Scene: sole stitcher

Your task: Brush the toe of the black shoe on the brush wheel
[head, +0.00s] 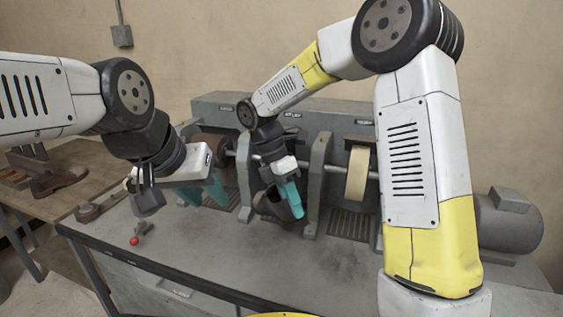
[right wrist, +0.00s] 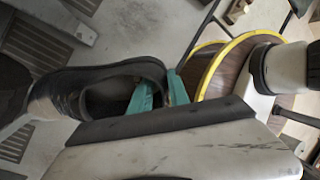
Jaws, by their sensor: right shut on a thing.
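The black shoe (head: 270,207) hangs from my right gripper (head: 290,195) in front of the middle bay of the grey machine, above the bench. In the right wrist view the shoe (right wrist: 75,92) shows its opening, and the teal fingers (right wrist: 160,95) are shut on the rim at one end. A brown wheel (head: 208,141) shows in the machine's left bay and a cream wheel (head: 357,172) in the right bay. My right arm hides most of the middle bay, and I cannot tell which is the brush wheel. My left gripper (head: 203,194) is open and empty, left of the shoe.
Grey dividers (head: 317,180) stand between the bays along a metal shaft. A red-knobbed lever (head: 136,239) is at the bench's left front. A brown shoe (head: 58,182) lies on the side table. A grey motor (head: 512,220) is at the right. The front bench is clear.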

